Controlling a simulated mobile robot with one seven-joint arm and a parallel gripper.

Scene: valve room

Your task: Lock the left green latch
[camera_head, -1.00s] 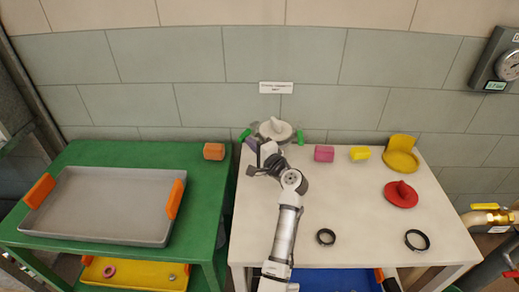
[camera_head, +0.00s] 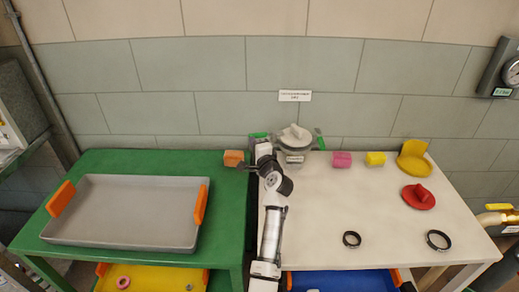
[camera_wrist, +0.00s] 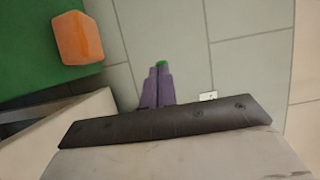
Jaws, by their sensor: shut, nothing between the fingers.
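A round grey container (camera_head: 292,157) with a pale lid (camera_head: 294,133) stands at the back left of the white table. The left green latch (camera_head: 259,135) shows at the lid's left side, partly covered by my arm. Another green latch (camera_head: 320,141) is on the right side. My gripper (camera_head: 262,149) is just left of the container, its fingers hidden there. In the wrist view its purple fingers (camera_wrist: 158,82) are together and empty. A small green patch (camera_wrist: 161,63) shows at their tips; I cannot tell whether they touch the latch.
An orange block (camera_head: 233,158) sits on the green table (camera_head: 130,161), close left of my gripper, near a grey tray (camera_head: 125,241). Pink (camera_head: 341,159) and yellow (camera_head: 375,158) blocks stand right of the container. The tiled wall is close behind. The white table's middle is clear.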

